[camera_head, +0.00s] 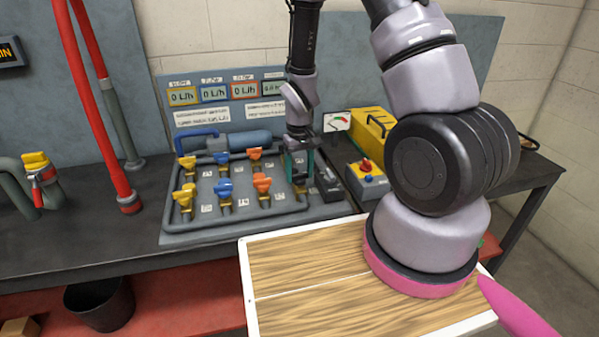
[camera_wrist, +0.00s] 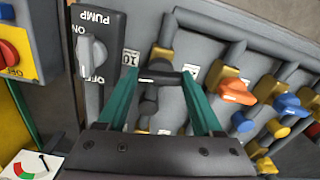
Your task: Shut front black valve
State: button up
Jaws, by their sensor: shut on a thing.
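The front black valve (camera_wrist: 160,73) has a dark handle on a brass body, seen in the wrist view between my teal fingertips. The handle lies crosswise to its grey pipe. My gripper (camera_wrist: 161,76) is shut on this handle, one finger at each end. In the head view my gripper (camera_head: 299,166) reaches down at the right end of the valve panel (camera_head: 240,228), and the fingers mostly hide the handle. A second dark valve part (camera_wrist: 149,104) shows behind it between the fingers, partly hidden.
The front orange valve (camera_head: 262,184) stands left of my gripper, with blue and yellow valves beyond. A pump switch box (camera_head: 328,184) stands close on the right. A box with a red knob (camera_head: 367,168) and a yellow case (camera_head: 372,133) lie farther right. A wooden-topped tray (camera_head: 310,262) is in front.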

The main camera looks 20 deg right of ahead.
jog(key=shift+m, duration=0.8)
jog(key=shift+w, duration=0.1)
jog(key=o, duration=1.4)
jog(key=shift+c, duration=0.2)
jog(key=shift+r, duration=0.1)
notch_tip(320, 180, up, 11)
